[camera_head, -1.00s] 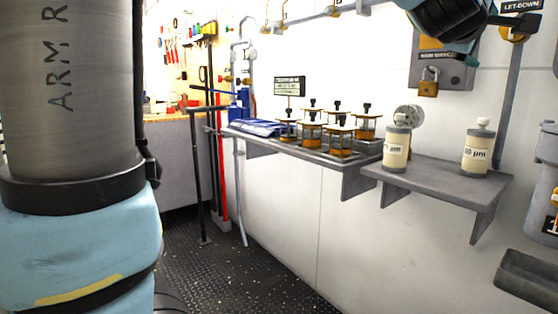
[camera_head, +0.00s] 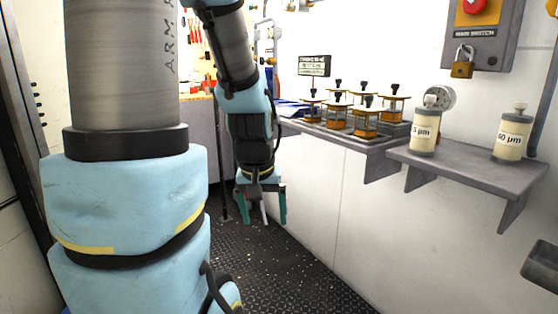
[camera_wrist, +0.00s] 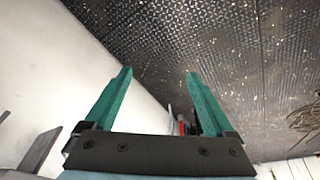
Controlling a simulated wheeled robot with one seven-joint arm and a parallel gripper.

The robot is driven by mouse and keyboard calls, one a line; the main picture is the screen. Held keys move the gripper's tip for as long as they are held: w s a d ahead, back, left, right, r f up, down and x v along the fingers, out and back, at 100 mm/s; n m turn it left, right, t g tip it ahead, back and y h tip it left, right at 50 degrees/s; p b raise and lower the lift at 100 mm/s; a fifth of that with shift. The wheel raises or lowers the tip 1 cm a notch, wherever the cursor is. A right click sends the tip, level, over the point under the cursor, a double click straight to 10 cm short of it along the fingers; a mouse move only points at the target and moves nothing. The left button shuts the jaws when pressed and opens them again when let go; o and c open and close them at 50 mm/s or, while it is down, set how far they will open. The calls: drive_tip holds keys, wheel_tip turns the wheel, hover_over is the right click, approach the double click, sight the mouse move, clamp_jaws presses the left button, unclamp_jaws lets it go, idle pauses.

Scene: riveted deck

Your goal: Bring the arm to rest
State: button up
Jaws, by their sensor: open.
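My gripper (camera_head: 262,206) hangs from my arm left of the shelves in the head view, its green fingers pointing down over the dark floor. The fingers are spread apart and nothing is between them. The wrist view also shows my gripper (camera_wrist: 158,85) open and empty, with the riveted floor beyond the fingertips. My arm is bent down in front of the wall, and it hides part of the workbench behind it.
A grey shelf (camera_head: 470,172) holds two cream canisters, (camera_head: 425,134) and (camera_head: 513,138). Several amber jars stand on a tray on another shelf (camera_head: 345,137). A main switch box (camera_head: 487,35) with a padlock (camera_head: 462,66) hangs above. The riveted floor (camera_head: 290,275) is clear in front.

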drive_tip(key=s+a+f+g, duration=0.1)
drive_tip(key=s+a+f, duration=0.1)
drive_tip(key=s+a, duration=0.1)
wheel_tip(320, 180, up, 20)
drive_tip(key=p, duration=2)
drive_tip(key=shift+a+r+y, duration=0.2)
drive_tip(key=shift+a+y, duration=0.05)
drive_tip(key=shift+y, duration=0.05)
